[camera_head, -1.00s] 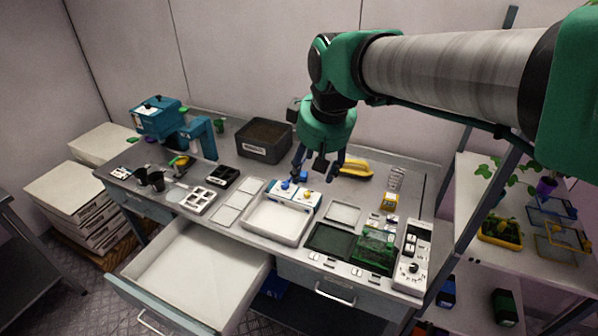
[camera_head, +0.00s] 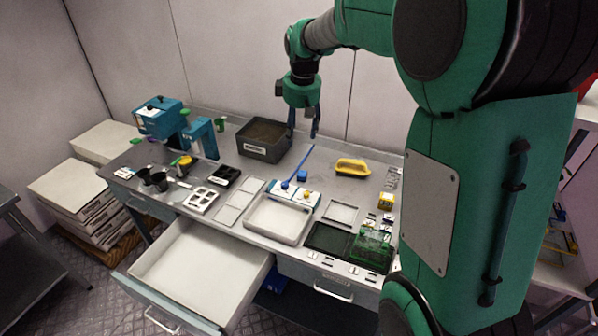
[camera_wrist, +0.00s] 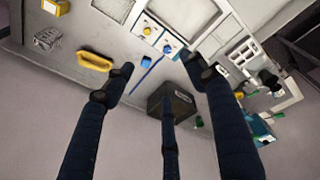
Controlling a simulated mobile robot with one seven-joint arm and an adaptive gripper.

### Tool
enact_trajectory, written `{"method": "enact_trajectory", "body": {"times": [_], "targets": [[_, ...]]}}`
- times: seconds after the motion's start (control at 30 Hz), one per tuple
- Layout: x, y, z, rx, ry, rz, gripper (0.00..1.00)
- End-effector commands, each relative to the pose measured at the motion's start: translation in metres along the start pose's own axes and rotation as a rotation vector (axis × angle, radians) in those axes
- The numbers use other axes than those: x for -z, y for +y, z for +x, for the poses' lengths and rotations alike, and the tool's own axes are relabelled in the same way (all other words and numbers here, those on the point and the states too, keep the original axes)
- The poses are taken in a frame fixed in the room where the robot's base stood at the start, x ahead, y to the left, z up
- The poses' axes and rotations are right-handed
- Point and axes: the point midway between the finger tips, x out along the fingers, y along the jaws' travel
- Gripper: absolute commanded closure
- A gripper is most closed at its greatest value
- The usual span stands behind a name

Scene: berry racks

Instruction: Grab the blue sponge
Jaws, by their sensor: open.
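A small blue block (camera_head: 302,176), which looks like the blue sponge, lies on the grey worktop behind the white tray. In the wrist view the blue block (camera_wrist: 146,60) appears beyond the fingertips, between the yellow-handled object and the dark bin. My gripper (camera_head: 303,134) hangs above the back of the worktop with its fingers pointing down. It is open and empty, above and behind the block and apart from it. In the wrist view its dark fingers (camera_wrist: 160,76) are spread wide.
A thin blue stick (camera_head: 301,163) lies beside the block. A dark bin (camera_head: 264,153) stands left and a yellow-handled object (camera_head: 352,167) right. A white tray (camera_head: 279,221) is in front. A drawer (camera_head: 203,262) stands open.

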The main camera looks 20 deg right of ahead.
Motion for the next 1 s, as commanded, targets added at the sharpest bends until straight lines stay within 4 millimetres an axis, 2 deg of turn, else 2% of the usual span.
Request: {"method": "enact_trajectory", "body": {"times": [0.1,0.5,1.0], "targets": [[0.014,0.020,0.019,0.014,-0.018,-0.038,0.44],[0.050,0.079,0.092,0.059,-0.062,-0.171,0.44],[0.070,0.137,0.205,0.127,-0.107,-0.337,0.44]]}}
